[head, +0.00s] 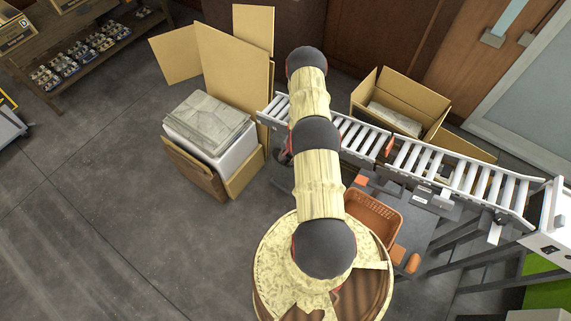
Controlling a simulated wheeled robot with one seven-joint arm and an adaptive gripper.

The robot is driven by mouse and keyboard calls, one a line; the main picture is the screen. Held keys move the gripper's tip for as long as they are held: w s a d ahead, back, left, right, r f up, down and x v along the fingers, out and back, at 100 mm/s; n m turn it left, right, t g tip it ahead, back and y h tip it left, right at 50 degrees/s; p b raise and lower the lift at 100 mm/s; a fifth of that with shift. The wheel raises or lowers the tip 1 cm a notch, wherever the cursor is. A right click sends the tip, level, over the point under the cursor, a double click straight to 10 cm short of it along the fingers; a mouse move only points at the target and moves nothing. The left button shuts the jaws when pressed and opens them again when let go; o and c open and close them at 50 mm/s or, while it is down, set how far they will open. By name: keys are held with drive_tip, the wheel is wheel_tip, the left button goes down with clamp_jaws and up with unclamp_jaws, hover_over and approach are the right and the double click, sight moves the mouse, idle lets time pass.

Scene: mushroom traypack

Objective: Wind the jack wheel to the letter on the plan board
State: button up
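My arm reaches forward over the roller conveyor (458,175), and its far end bends down out of sight. My gripper is hidden behind the arm, so its state does not show. A small dark round part (284,158) shows at the arm's left edge, below the conveyor's left end. I cannot tell whether it is the jack wheel or something else. I cannot make out a plan board or its letter.
An orange basket (373,222) sits on a dark grey table (420,226) right of my arm. An open cardboard box (245,172) with white contents stands left, another box (440,103) behind the conveyor. A shelf (70,42) stands upper left.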

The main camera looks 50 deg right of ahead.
sight(285, 164)
drive_tip(key=f, duration=0.2)
drive_tip(key=w+f+b, duration=0.1)
drive_tip(key=f, duration=0.2)
drive_tip(key=shift+f, duration=0.1)
drive_tip(key=c, duration=0.3)
clamp_jaws()
idle(0.6)
